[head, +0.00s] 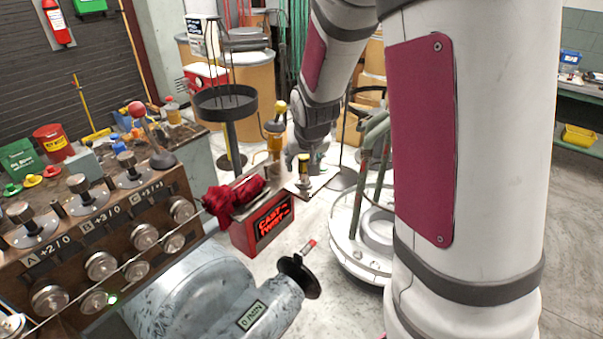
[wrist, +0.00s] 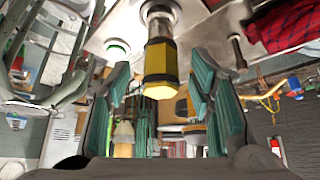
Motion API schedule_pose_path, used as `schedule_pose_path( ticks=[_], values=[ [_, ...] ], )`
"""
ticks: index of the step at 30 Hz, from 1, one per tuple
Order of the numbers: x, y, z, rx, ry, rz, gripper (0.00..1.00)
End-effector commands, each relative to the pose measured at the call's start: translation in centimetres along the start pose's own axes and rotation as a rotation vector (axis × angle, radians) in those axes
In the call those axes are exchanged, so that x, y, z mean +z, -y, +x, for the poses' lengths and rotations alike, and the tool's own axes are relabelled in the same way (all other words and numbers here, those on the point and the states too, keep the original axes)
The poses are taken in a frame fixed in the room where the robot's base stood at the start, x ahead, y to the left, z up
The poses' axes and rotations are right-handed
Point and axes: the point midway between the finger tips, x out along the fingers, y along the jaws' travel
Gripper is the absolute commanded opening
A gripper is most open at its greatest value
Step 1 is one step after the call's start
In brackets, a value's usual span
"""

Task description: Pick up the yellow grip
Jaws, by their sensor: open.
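The yellow grip (wrist: 161,66) has black bands and a metal stem on a pale metal plate (wrist: 95,42). In the wrist view it appears to hang from the plate, with the picture seemingly upside down. My gripper (wrist: 158,88) is open, with one teal-padded finger on each side of the grip and visible gaps between. In the head view my gripper (head: 297,158) is at the plate, near a small yellow and black piece (head: 304,160) that looks like the grip. The fingers are partly hidden there.
A taller yellow and black post (head: 275,142) stands close left of my gripper. A red cloth (head: 235,196) lies beside the plate, above a lit red sign box (head: 268,225). A dark peg (wrist: 237,50) stands near the grip. A grey drum machine (head: 195,290) is in front.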

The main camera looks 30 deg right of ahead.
Motion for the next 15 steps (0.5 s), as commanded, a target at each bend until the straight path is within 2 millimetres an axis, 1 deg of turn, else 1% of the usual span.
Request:
schedule_pose_path(
  ticks=[2,8,11,12,14,15],
  values=[
    [0.03,-0.04,0.39,0.0,0.001,0.001,0.48],
    [0.01,0.02,0.38,-0.001,0.0,0.0,0.48],
    [0.0,0.02,0.37,-0.001,0.0,0.0,0.28],
    [0.01,0.02,0.37,-0.001,0.0,0.0,0.19],
    [0.0,0.02,0.37,-0.001,0.0,-0.001,0.05],
    [0.0,0.02,0.37,-0.001,0.0,-0.001,0.0]
  ],
)
